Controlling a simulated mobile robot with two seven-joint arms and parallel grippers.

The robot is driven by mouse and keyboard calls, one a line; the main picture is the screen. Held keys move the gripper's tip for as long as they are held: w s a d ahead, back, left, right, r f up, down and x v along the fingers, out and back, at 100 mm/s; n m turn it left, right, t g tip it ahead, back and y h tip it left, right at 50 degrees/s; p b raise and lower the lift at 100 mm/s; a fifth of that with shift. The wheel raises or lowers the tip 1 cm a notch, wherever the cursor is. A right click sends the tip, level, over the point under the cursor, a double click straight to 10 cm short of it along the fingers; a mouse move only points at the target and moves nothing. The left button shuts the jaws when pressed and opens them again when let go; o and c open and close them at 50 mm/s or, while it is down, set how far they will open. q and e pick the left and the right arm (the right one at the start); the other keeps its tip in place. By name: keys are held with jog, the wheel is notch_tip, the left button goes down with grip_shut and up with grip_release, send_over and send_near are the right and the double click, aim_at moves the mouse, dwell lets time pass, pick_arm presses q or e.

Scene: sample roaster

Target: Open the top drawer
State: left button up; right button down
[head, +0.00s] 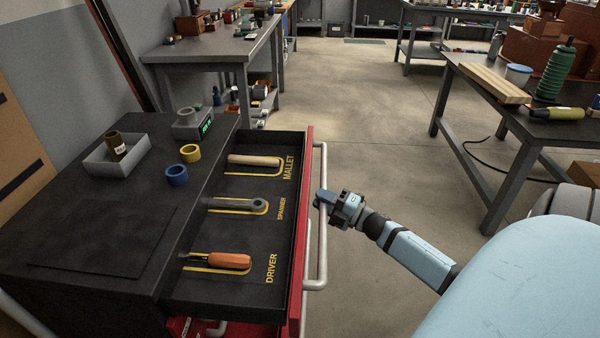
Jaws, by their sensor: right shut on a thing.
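The top drawer (296,220) of the dark cabinet (95,215) is pulled out, with a red front and a pale bar handle (322,255). Its black inside holds a mallet (254,160), a spanner (238,204) and an orange-handled driver (228,260) in labelled, yellow-edged places. My right gripper (322,200) is shut on the bar handle, near the middle of its length. The fingertips are partly hidden against the handle. My left gripper is not in view.
A grey tray (92,160) with a brown cup, a yellow ring (190,153), a blue ring (177,176) and a small scale (190,125) stand on the cabinet top. A workbench (535,132) stands at right. The floor (390,150) between is mostly clear.

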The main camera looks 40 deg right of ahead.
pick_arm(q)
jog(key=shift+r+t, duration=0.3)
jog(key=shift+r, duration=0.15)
pick_arm(e)
jog(key=shift+s+d, duration=1)
jog(key=shift+s, duration=0.1)
jog(key=c, duration=1)
grip_release()
jog(key=shift+s, duration=0.15)
pick_arm(q)
jog(key=p, duration=0.1)
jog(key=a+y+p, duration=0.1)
jog(key=p, duration=0.1)
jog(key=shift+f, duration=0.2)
pick_arm(e)
jog(key=v, duration=1.3)
jog(key=shift+s+d, duration=0.1)
jog(key=shift+s, duration=0.15)
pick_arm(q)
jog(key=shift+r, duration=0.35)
